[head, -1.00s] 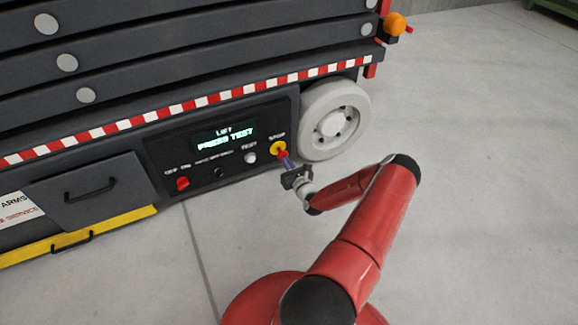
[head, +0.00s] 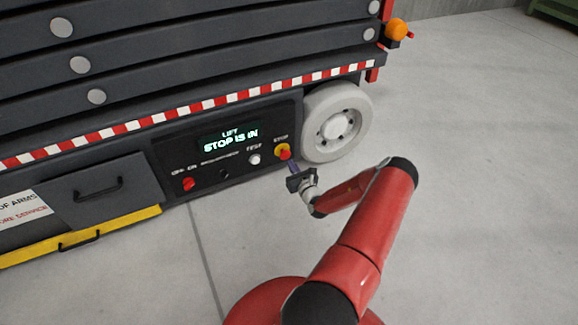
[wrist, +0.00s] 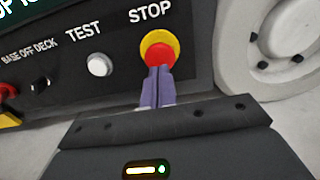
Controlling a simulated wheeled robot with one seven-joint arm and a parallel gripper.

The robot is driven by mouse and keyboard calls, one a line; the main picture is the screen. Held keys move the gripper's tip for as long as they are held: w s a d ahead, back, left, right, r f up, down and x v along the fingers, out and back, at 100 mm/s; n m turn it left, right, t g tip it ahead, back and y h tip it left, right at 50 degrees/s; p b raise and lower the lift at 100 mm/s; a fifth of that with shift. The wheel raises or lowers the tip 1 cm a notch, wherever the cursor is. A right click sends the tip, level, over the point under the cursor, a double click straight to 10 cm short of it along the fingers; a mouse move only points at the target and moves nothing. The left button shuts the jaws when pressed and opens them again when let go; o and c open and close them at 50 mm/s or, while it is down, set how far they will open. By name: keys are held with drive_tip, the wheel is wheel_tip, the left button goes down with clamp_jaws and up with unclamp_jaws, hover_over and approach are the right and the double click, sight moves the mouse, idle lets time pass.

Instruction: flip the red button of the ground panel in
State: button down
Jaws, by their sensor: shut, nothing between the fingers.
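The ground panel (head: 228,175) is a black control face low on the lift. Its red STOP button (head: 283,154) sits on a yellow ring at the panel's right end. In the wrist view the red button (wrist: 159,55) is straight ahead of the fingertips. The display (head: 228,136) reads "LIFT STOP IS IN". My gripper (head: 292,167) is shut and empty, just in front of the button. In the wrist view the purple fingers (wrist: 158,73) overlap the button's lower edge; I cannot tell whether they touch it.
A white TEST button (head: 254,159) and a red OFF/ON switch (head: 189,184) are left of the STOP button. A white wheel (head: 337,121) stands close on the right. A drawer-like box (head: 100,190) is further left. The concrete floor in front is clear.

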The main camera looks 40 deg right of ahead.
drive_tip(key=v, duration=1.1)
drive_tip(key=shift+s+p, duration=0.25)
drive_tip(key=shift+p, duration=0.1)
drive_tip(key=w+a+r+n+g+y, duration=0.1)
drive_tip(key=w+a+r+n+y, duration=0.2)
drive_tip(key=a+r+n+y, duration=0.4)
drive_tip(key=w+a+r+n+g+y, duration=0.2)
drive_tip(key=w+a+r+n+y, duration=0.1)
drive_tip(key=a+r+n+y, duration=0.5)
drive_tip(key=s+a+r+n+g, duration=0.3)
drive_tip(key=a+r+n+g, duration=0.6)
drive_tip(key=a+r, duration=0.25)
drive_tip(key=s+a+r+n+g+h+p, duration=0.1)
drive_tip(key=s+a+r+n+g+h, duration=0.35)
drive_tip(key=s+a+r+n, duration=0.55)
drive_tip(key=s+d+r+n+t+h, duration=0.2)
drive_tip(key=s+r+n+t+h, duration=0.2)
drive_tip(key=s, duration=0.7)
drive_tip(key=shift+d+r+n+h, duration=0.3)
drive_tip(key=shift+r+h, duration=0.95)
drive_tip(key=shift+r, duration=0.55)
drive_tip(key=c, duration=2.2)
unclamp_jaws()
drive_tip(key=shift+t, duration=0.25)
